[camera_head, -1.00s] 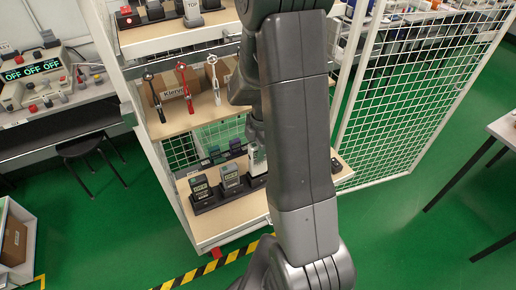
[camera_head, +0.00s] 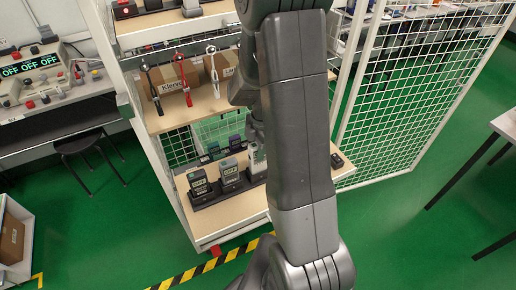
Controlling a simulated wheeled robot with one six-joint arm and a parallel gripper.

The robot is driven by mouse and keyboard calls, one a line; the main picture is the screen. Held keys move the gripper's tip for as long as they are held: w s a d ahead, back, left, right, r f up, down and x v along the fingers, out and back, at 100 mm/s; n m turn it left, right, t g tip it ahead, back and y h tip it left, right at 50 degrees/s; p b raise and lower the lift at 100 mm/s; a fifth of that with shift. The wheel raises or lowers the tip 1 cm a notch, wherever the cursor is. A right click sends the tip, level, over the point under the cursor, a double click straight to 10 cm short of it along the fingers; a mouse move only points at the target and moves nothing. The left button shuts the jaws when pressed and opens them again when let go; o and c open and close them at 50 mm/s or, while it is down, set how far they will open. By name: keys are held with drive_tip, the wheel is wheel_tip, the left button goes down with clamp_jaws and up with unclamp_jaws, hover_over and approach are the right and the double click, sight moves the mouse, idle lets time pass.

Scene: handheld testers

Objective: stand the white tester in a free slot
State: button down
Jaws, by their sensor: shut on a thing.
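The white tester (camera_head: 257,159) shows in part at the left edge of my arm, over the right part of the lower shelf. It looks roughly upright. My gripper (camera_head: 254,137) is mostly hidden behind my arm, and its dark end sits right above the tester, shut on it. A dark rack (camera_head: 211,200) on the lower shelf holds a black tester (camera_head: 198,184) and a grey tester (camera_head: 229,172). The right end of the rack is covered by the white tester and my arm, so I cannot tell its slots there or whether the tester touches it.
Several dark items, one of them a blue-black block (camera_head: 235,143), stand behind the rack. The shelf above carries cardboard boxes (camera_head: 171,84) and three upright tools, one red (camera_head: 183,82). A small black object (camera_head: 336,160) lies at the lower shelf's right end. White mesh (camera_head: 400,110) stands right.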

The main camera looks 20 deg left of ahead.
drive_tip(key=shift+f+b, duration=0.85)
drive_tip(key=shift+f, duration=0.2)
drive_tip(key=c, duration=1)
unclamp_jaws()
drive_tip(key=shift+c, duration=0.2)
drive_tip(key=shift+r, duration=0.1)
drive_tip(key=r, duration=0.9)
drive_tip(key=w+d+r, duration=0.1)
drive_tip(key=r, duration=0.3)
drive_tip(key=shift+w+r, duration=0.1)
drive_tip(key=shift+r, duration=0.25)
drive_tip(key=shift+f, duration=0.1)
drive_tip(key=f, duration=0.4)
drive_tip(key=s+f, duration=0.1)
drive_tip(key=f, duration=0.4)
drive_tip(key=a+f, duration=0.1)
drive_tip(key=f, duration=0.3)
drive_tip(key=shift+s+f, duration=0.15)
drive_tip(key=shift+f, duration=0.15)
drive_tip(key=shift+r, duration=0.3)
